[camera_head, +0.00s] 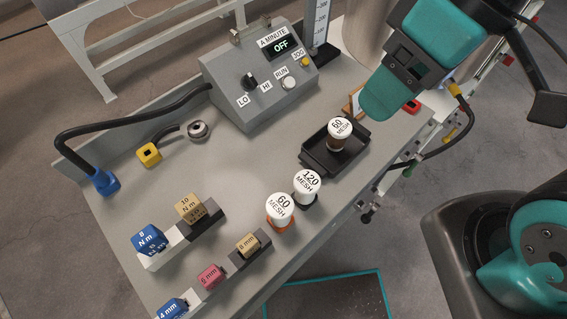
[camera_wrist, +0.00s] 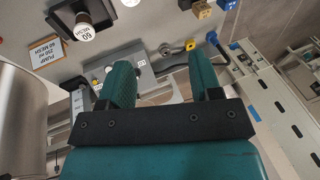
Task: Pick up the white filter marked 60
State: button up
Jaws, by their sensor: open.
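A white filter marked 60 MESH (camera_head: 280,206) stands upright in an orange holder on the grey bench. Close behind it to the right is a white filter marked 120 MESH (camera_head: 306,183) on a dark base. Another piece with a white 60 MESH top (camera_head: 340,128) and a brown body stands in a black tray (camera_head: 312,157); its top also shows in the wrist view (camera_wrist: 84,30). My gripper (camera_wrist: 160,64) is open with nothing between its fingers. In the head view it is above the bench's far right, away from the filters, with one finger hidden.
A grey control box (camera_head: 260,85) reading OFF stands at the back. Labelled sockets (camera_head: 188,208) and bits (camera_head: 247,245) sit in racks at front left. A black hose (camera_head: 125,127) curves along the left edge. A card (camera_wrist: 43,60) reads PUMP 250 ml 60 MESH. The bench's middle is clear.

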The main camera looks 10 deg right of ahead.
aim_at(280, 207)
jog(key=u, duration=0.65)
jog(key=k, duration=1.35)
jog(key=u, duration=0.4)
jog(key=i, duration=0.7)
jog(key=u, duration=0.6)
